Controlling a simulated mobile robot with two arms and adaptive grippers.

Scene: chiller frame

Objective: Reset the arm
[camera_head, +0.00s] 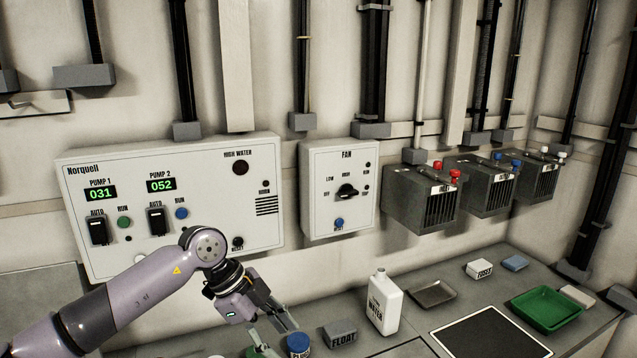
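My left arm (140,300) comes in from the lower left and reaches across in front of the pump control panel (215,165). Its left gripper (275,338) points down over the bench near the bottom edge. The two fingers look spread apart, with nothing visibly clamped between them. A blue-capped jar (298,342) stands close to the right of the fingers. A small green thing (262,352) shows below them, partly cut off. I cannot tell whether the fingers touch either one. My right gripper is not in view.
A grey FLOAT block (341,336), a white water bottle (383,303), a grey tray (432,292), a dark mat (490,335), a green tray (545,308) and a FUSES box (479,268) are on the bench. A fan box (340,190) and three dark vented units (422,200) hang on the wall.

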